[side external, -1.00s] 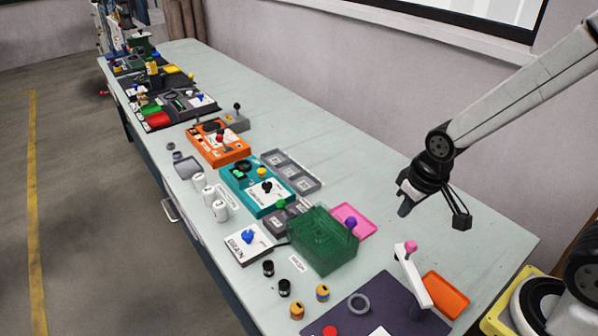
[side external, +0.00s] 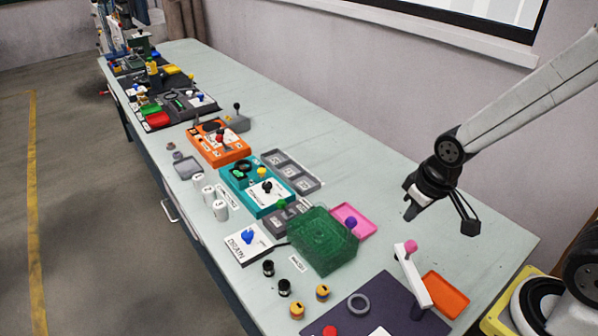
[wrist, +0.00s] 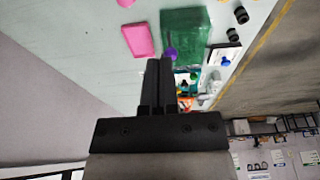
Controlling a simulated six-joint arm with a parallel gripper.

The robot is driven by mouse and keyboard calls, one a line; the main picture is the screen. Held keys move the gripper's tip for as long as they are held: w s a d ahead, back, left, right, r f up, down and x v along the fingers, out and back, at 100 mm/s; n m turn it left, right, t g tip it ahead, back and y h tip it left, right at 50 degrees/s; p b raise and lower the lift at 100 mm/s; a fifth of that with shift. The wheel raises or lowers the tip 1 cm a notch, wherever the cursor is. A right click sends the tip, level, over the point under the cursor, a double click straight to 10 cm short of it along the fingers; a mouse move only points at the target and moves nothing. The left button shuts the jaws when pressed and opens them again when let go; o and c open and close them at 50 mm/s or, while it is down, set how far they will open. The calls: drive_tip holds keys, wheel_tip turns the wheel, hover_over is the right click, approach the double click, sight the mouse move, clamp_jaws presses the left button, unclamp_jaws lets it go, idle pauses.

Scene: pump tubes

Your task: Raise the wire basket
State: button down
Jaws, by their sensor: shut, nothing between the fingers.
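A green mesh-like box (side external: 322,242), which looks like the wire basket, stands near the front of the bench. A purple knob (side external: 351,223) shows at its right back corner. In the wrist view the green box (wrist: 186,35) lies beyond my fingertips, with the purple knob (wrist: 171,53) close to them in the picture. My gripper (side external: 409,213) is above the bench, to the right of the box and apart from it. Its fingers (wrist: 158,62) are shut and empty in the wrist view. The inside of the box is hard to make out.
A pink tray (side external: 354,220) lies behind the box. A white lever with a pink knob (side external: 411,246) stands to the right, beside an orange tray (side external: 446,294). Black and orange caps stand in front. The back right bench surface is clear.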

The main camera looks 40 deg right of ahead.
drive_tip(key=shift+c, duration=2)
unclamp_jaws()
drive_tip(key=shift+w, duration=0.25)
drive_tip(key=shift+o, duration=0.5)
drive_tip(key=shift+w+f+n, duration=0.1)
drive_tip(key=shift+w+n, duration=0.15)
drive_tip(key=shift+n, duration=0.15)
drive_tip(key=n+g, duration=0.2)
drive_tip(key=n, duration=0.8)
hover_over(351, 221)
drive_tip(key=f, duration=0.7)
drive_tip(key=shift+s+d, duration=0.1)
drive_tip(key=shift+d, duration=0.25)
drive_tip(key=shift+w+f+g, duration=0.3)
drive_tip(key=shift+f, duration=3.9)
